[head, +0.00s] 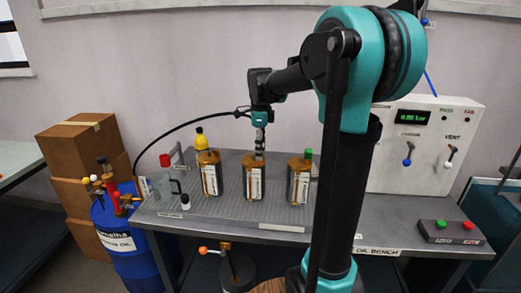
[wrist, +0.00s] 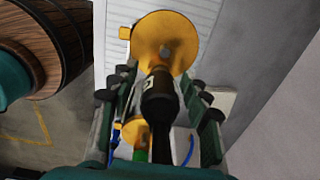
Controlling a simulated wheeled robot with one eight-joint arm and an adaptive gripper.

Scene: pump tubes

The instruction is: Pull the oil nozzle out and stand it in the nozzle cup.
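In the head view my gripper (head: 260,152) points down over the middle oil can (head: 253,182). In the wrist view its two fingers (wrist: 160,100) stand on either side of the black oil nozzle (wrist: 158,92), with a visible gap beside it, so the gripper looks open around it. The nozzle's far end meets the can's round yellow top (wrist: 165,40). A black hose (head: 180,126) arches from the blue drum up to the gripper. A red cup-like piece (head: 165,160) sits at the bench's back left; I cannot tell whether it is the nozzle cup.
Two other cans, one yellow-topped (head: 209,175) and one green-capped (head: 299,182), flank the middle can. The blue drum (head: 118,245) is at left, the gauge panel (head: 425,145) at right.

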